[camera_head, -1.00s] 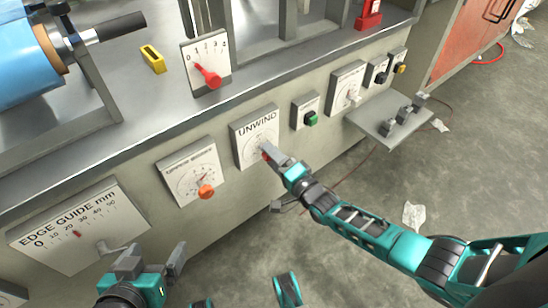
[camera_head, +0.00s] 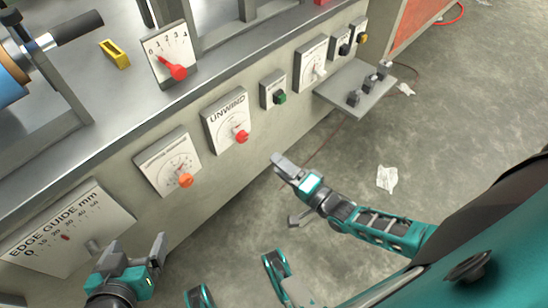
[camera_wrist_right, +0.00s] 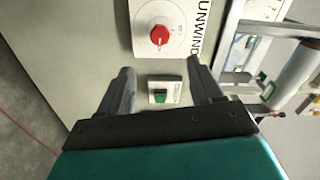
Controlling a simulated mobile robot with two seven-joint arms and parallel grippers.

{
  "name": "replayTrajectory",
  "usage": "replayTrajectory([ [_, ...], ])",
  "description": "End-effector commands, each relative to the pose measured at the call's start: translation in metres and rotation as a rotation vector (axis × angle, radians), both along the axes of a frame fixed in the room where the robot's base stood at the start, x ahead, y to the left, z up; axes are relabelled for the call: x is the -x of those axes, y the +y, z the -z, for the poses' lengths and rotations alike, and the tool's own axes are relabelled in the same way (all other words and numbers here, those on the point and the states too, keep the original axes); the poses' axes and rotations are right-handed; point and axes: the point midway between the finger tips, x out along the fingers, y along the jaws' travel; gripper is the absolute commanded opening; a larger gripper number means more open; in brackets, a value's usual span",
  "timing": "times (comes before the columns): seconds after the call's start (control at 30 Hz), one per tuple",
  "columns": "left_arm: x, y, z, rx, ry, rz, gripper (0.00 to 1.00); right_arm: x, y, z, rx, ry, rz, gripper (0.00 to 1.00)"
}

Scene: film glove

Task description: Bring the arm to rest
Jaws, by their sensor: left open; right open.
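My right gripper (camera_head: 285,188) is open and empty in the head view, out over the floor in front of the machine panel and apart from it. In the right wrist view its two fingers (camera_wrist_right: 157,92) stand apart with nothing between them but the panel behind. The UNWIND dial (camera_head: 227,120) with its red knob (camera_head: 242,136) is on the panel, up and left of this gripper; the red knob also shows in the right wrist view (camera_wrist_right: 159,35). My left gripper (camera_head: 132,262) is open and empty at the lower left, close to the edge guide plate (camera_head: 70,232).
The panel also carries a dial with an orange knob (camera_head: 186,181), a green switch (camera_head: 280,98) and a small shelf (camera_head: 352,88) sticking out. A yellow block (camera_head: 115,53) and a red-levered gauge (camera_head: 176,70) are on the machine top. Crumpled paper (camera_head: 387,178) lies on open floor.

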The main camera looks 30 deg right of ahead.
Motion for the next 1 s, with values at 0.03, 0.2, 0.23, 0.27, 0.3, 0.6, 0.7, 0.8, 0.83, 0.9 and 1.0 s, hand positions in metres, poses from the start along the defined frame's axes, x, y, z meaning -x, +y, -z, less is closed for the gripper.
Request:
replayTrajectory([
  [0.03, 0.000, 0.000, 0.000, -0.001, 0.000, 0.001, 0.89, 0.001, 0.000, 0.000, 0.000, 0.000, 0.000, 0.65],
  [0.2, 0.000, 0.000, 0.000, -0.001, -0.001, 0.001, 0.89, 0.000, 0.000, 0.000, 0.000, -0.001, 0.001, 0.65],
  [0.23, 0.000, 0.000, 0.000, -0.001, -0.001, 0.002, 0.89, 0.000, 0.000, 0.000, 0.000, -0.001, 0.001, 0.65],
  [0.27, 0.000, 0.000, 0.000, -0.001, -0.001, 0.002, 0.89, 0.000, 0.000, 0.000, 0.000, 0.000, 0.001, 0.65],
  [0.3, 0.000, 0.000, 0.000, -0.002, -0.002, 0.002, 0.89, 0.000, 0.000, 0.000, 0.000, 0.000, 0.000, 0.65],
  [0.6, 0.000, -0.001, -0.001, 0.001, -0.003, 0.004, 0.89, 0.002, 0.006, -0.001, 0.021, 0.004, -0.004, 0.65],
  [0.7, 0.001, -0.002, -0.002, 0.002, -0.002, 0.005, 0.89, 0.007, 0.025, -0.003, 0.107, 0.014, -0.019, 0.65],
  [0.8, 0.001, -0.002, -0.002, 0.002, -0.002, 0.005, 0.89, 0.017, 0.054, -0.009, 0.276, 0.029, -0.051, 0.65],
  [0.83, 0.001, -0.002, -0.002, 0.002, -0.002, 0.005, 0.89, 0.021, 0.061, -0.012, 0.340, 0.032, -0.063, 0.65],
  [0.9, 0.001, -0.002, -0.002, 0.002, -0.002, 0.005, 0.89, 0.030, 0.077, -0.022, 0.501, 0.035, -0.097, 0.65],
  [1.0, 0.001, -0.002, -0.002, 0.001, -0.003, 0.006, 0.89, 0.042, 0.088, -0.036, 0.721, 0.038, -0.147, 0.65],
])
